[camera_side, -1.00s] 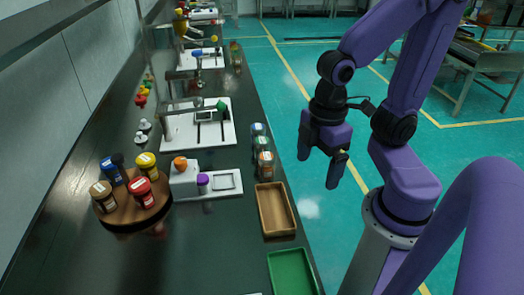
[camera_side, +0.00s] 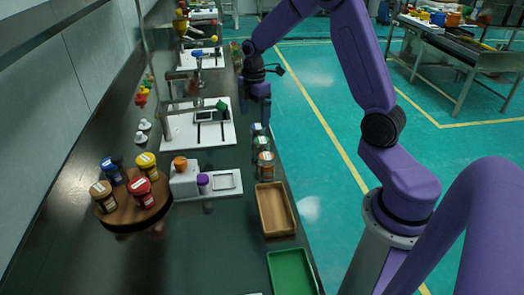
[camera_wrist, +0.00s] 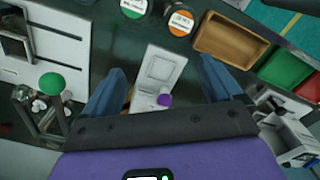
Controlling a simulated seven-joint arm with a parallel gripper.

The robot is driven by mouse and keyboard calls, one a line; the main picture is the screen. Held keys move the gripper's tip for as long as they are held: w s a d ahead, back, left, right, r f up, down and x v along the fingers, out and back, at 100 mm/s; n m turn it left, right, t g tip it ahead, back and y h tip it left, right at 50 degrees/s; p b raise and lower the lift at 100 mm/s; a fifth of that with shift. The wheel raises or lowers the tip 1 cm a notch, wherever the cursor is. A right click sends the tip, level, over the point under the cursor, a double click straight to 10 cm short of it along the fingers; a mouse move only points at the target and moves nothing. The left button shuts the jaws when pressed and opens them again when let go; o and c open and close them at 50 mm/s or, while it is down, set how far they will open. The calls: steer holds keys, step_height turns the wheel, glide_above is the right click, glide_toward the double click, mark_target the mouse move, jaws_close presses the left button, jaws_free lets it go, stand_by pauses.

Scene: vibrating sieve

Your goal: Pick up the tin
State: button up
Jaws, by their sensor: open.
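A row of labelled tins stands along the bench's right edge in the side view: one with a blue top (camera_side: 257,130), one with a green top (camera_side: 261,145), and one with an orange label (camera_side: 265,166). The frames do not show which is the task's tin. In the wrist view a green-labelled lid (camera_wrist: 133,8) and an orange-labelled lid (camera_wrist: 181,21) lie near the top edge, beyond the fingers. My gripper (camera_side: 257,116) points down just behind the blue-topped tin. Its blue fingers (camera_wrist: 162,80) are apart and empty.
A wooden tray (camera_side: 275,210) and a green tray (camera_side: 291,272) line the bench edge nearer the camera. A round wooden stand (camera_side: 122,215) holds several jars. A white device with a purple knob (camera_side: 203,181) and the sieve's white base (camera_side: 222,135) are left of the tins.

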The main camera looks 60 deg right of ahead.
glide_above(263, 140)
step_height(263, 140, down, 2)
step_height(263, 140, down, 13)
steer(key=shift+s+r, duration=0.1)
steer(key=shift+r, duration=0.1)
steer(key=shift+w+a+f, duration=0.1)
steer(key=shift+w+f, duration=0.05)
steer(key=shift+f, duration=1.15)
steer(key=shift+w+a+f, duration=0.1)
steer(key=shift+f, duration=1.2)
steer(key=c, duration=1.2)
